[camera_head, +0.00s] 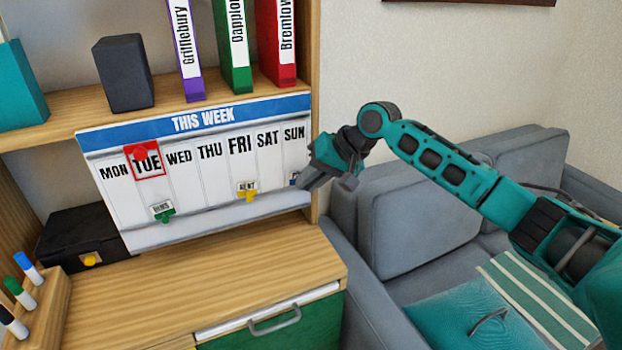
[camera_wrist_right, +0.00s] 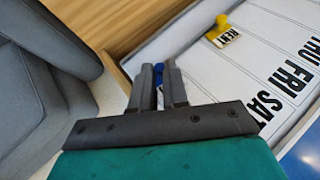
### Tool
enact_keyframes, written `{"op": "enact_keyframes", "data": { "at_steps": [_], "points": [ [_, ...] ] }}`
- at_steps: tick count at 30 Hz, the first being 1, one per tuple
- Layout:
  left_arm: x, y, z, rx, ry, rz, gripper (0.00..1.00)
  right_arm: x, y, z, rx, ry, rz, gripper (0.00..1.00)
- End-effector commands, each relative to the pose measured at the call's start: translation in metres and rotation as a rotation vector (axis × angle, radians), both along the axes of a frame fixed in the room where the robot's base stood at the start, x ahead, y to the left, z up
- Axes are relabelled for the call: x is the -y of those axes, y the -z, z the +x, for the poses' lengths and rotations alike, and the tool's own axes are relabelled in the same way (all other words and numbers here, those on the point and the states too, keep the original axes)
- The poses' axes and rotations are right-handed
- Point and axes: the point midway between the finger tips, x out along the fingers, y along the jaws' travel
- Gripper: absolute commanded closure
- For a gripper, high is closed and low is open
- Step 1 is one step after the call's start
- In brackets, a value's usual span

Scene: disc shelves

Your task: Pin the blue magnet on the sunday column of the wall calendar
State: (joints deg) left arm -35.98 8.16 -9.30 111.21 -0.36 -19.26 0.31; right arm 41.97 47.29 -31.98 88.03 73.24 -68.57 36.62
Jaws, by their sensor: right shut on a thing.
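The wall calendar (camera_head: 190,200) has a blue "THIS WEEK" header and columns MON to SUN. The Sunday column (camera_head: 294,155) is at its right end. My right gripper (camera_head: 305,183) is at the lower part of that column, coming from the right. In the wrist view its fingers (camera_wrist_right: 158,70) are shut on the blue magnet (camera_wrist_right: 159,74), whose tip shows between them. A bit of the blue magnet also shows in the head view (camera_head: 294,178), mostly hidden by the gripper. Whether it touches the calendar, I cannot tell. My left gripper is not in view.
A yellow magnet (camera_head: 247,194) holds a "RENT" card in the Friday column; a green magnet (camera_head: 165,214) holds a card under Tuesday. A red frame marks TUE (camera_head: 146,161). The shelf's right side panel (camera_head: 316,80) is close to my gripper. A grey sofa (camera_head: 420,220) stands at right.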

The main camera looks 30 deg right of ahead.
Motion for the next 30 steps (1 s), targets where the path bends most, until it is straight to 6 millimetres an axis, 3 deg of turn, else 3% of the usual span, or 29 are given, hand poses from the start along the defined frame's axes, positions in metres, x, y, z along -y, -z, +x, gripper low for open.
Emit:
{"op": "enact_keyframes", "data": {
  "at_steps": [22, 23, 30],
  "points": [
    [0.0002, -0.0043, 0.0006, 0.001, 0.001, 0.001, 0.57, 0.0004, -0.0003, 0.0086, 0.0, -0.001, 0.0, 1.0],
    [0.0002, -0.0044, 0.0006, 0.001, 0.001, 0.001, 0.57, 0.0004, -0.0001, 0.0085, 0.0, -0.001, 0.0, 0.85],
    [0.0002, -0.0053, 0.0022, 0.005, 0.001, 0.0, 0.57, 0.0005, -0.0001, 0.0084, 0.0, -0.001, 0.0, 0.62]
  ]
}}
